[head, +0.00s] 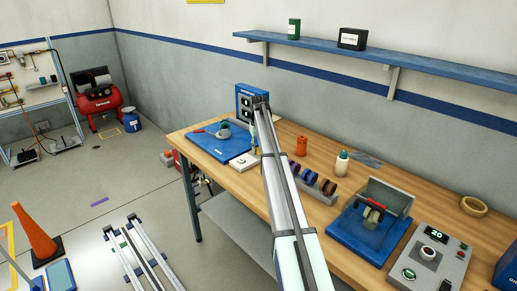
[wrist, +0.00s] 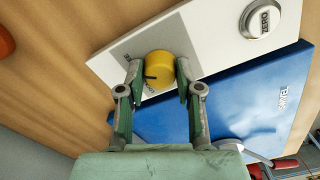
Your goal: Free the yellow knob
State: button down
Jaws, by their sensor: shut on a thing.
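The yellow knob (wrist: 160,66) stands on a white panel (wrist: 218,42) in the wrist view, with a black mark on its side. My gripper (wrist: 160,78) has one finger on each side of the knob and is shut on it. The knob still sits at the panel; whether it is lifted off cannot be told. In the head view my arm reaches over the far end of the bench, and the white panel shows small (head: 243,162). The knob and the fingertips are hidden or too small to make out there.

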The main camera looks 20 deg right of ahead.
jog(key=c, duration=0.8)
grip_release()
jog(key=shift+f, duration=0.1)
jog(key=shift+o, duration=0.2)
notch_tip(320, 180, up, 12)
